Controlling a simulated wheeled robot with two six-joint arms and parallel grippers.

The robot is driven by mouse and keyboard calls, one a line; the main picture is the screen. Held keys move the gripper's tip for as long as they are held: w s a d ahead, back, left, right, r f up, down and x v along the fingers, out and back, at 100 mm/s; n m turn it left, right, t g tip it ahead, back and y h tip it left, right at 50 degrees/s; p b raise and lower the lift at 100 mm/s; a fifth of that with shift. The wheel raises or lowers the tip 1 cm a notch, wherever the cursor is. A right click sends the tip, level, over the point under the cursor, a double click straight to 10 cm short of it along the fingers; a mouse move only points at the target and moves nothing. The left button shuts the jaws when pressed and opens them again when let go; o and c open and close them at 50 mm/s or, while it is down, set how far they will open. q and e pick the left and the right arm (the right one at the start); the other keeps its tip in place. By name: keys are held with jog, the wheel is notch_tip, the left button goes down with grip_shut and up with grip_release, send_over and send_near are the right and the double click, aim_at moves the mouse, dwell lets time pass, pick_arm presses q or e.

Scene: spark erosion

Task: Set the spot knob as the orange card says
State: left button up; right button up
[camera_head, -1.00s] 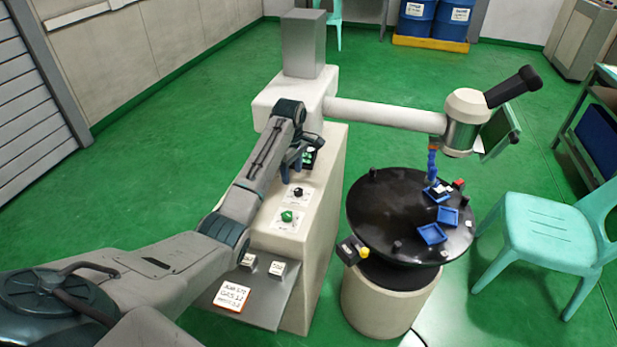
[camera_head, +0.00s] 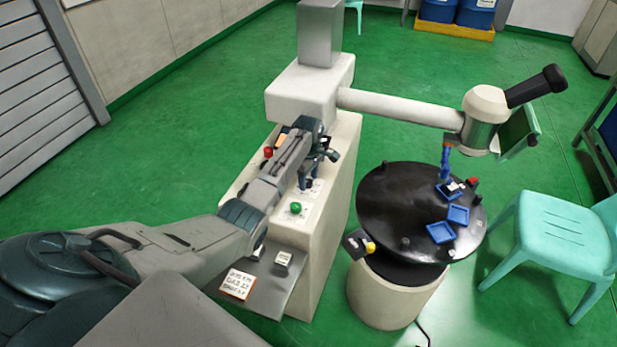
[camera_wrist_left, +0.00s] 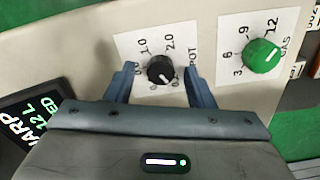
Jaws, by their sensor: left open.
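The black spot knob (camera_wrist_left: 161,71) sits on a white dial plate with marks including 1.0 and 2.0 in the left wrist view. I cannot read its exact setting. My left gripper (camera_wrist_left: 161,67) is open, with one blue finger on each side of the knob; I cannot tell whether they touch it. In the head view my left gripper (camera_head: 309,183) is over the machine's panel and hides most of the knob. The orange-edged card (camera_head: 237,285) lies on the sloped front shelf. Its text shows several lines, the middle one about gas; the spot line is too small to read surely.
The green gas knob (camera_wrist_left: 262,56) is right of the spot knob. A lit display (camera_wrist_left: 35,118) is at the lower left. A red button (camera_head: 268,152) is on the panel. A black round table (camera_head: 400,215) with blue trays stands to the right, beside a turquoise chair (camera_head: 555,235).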

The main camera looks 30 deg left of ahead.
pick_arm(q)
jog(key=shift+f, duration=0.15)
jog(key=shift+c, duration=0.2)
jog(key=c, duration=1)
jog(key=shift+o, duration=0.2)
pick_arm(e)
jog(key=shift+s+d, duration=0.25)
jog(key=shift+s, duration=0.15)
jog(key=shift+r, duration=0.15)
